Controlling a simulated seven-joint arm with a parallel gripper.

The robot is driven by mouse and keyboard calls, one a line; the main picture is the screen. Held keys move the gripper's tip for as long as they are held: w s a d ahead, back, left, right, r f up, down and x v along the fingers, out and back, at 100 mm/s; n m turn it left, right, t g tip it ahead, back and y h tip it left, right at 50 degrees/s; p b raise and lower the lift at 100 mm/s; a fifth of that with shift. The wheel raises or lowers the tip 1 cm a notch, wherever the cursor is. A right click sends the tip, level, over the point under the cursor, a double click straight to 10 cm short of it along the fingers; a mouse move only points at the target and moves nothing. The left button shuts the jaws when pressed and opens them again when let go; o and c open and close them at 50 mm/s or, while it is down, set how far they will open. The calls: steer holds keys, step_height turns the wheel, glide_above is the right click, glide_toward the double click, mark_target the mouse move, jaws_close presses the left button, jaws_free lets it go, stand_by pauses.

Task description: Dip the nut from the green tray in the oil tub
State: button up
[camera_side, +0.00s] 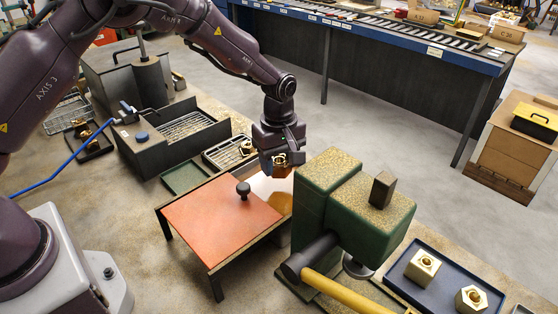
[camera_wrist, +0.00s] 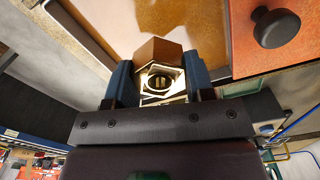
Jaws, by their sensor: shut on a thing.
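My gripper (camera_side: 283,158) points down and is shut on a brass hex nut (camera_side: 283,170). In the wrist view the nut (camera_wrist: 160,84) sits between the two blue fingers (camera_wrist: 160,85), its hole facing the camera. One side of it looks darker, amber-brown. The nut is held over the uncovered part of the oil tub (camera_side: 168,230), seemingly above the oil. Amber oil (camera_wrist: 197,25) shows behind it in the wrist view. An orange-red lid (camera_side: 215,220) with a black knob covers much of the tub. The green tray (camera_side: 185,177) looks empty.
A green block-shaped machine (camera_side: 340,205) with a yellow handle stands close right of the tub. A dark blue tray (camera_side: 450,275) with brass nuts lies at right. A dark bin (camera_side: 150,152) stands at left.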

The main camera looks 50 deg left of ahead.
mark_target(279, 159)
steer(key=shift+r, duration=0.15)
steer(key=shift+r, duration=1.9)
